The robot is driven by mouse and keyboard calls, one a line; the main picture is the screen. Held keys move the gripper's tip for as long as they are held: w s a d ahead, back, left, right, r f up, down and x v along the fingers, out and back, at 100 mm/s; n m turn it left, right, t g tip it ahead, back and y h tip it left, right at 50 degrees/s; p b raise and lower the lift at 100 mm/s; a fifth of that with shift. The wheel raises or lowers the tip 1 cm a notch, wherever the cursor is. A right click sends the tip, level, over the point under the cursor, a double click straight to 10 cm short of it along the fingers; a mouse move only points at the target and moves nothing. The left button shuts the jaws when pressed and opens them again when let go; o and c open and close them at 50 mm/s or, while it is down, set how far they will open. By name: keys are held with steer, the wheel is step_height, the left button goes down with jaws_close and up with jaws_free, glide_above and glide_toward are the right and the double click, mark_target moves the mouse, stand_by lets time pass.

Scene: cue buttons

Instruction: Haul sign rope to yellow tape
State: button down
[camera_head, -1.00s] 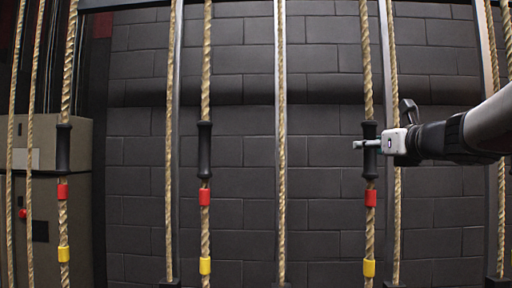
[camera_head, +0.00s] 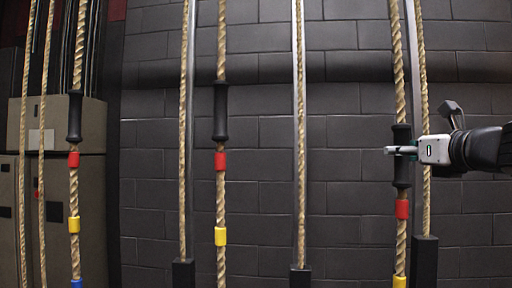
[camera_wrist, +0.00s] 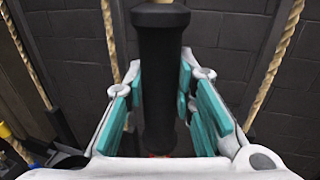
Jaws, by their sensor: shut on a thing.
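Three ropes carry black handles with red and yellow tape bands below them. My gripper (camera_head: 402,150) is shut on the black handle (camera_head: 402,174) of the right rope (camera_head: 397,60). Its red tape (camera_head: 402,209) is just below the handle, and its yellow tape (camera_head: 399,282) is at the bottom edge of the head view. In the wrist view the handle (camera_wrist: 160,60) stands upright between the teal finger pads. The left handle (camera_head: 75,117) and middle handle (camera_head: 220,112) hang higher, with yellow tapes (camera_head: 74,224) and (camera_head: 220,236). I see no sign on any rope.
Plain ropes run beside metal posts (camera_head: 299,150) with dark boxes at their feet, one close behind the held rope (camera_head: 424,262). A grey cabinet (camera_head: 95,130) stands at the left. A dark brick wall (camera_head: 260,190) is behind. Blue tape (camera_head: 76,284) shows low on the left rope.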

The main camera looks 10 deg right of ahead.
step_height(320, 180, down, 24)
steer(key=b, duration=1.8)
steer(key=shift+r, duration=0.1)
steer(key=c, duration=1.3)
jaws_free()
glide_toward(404, 261)
steer(key=shift+s, duration=0.55)
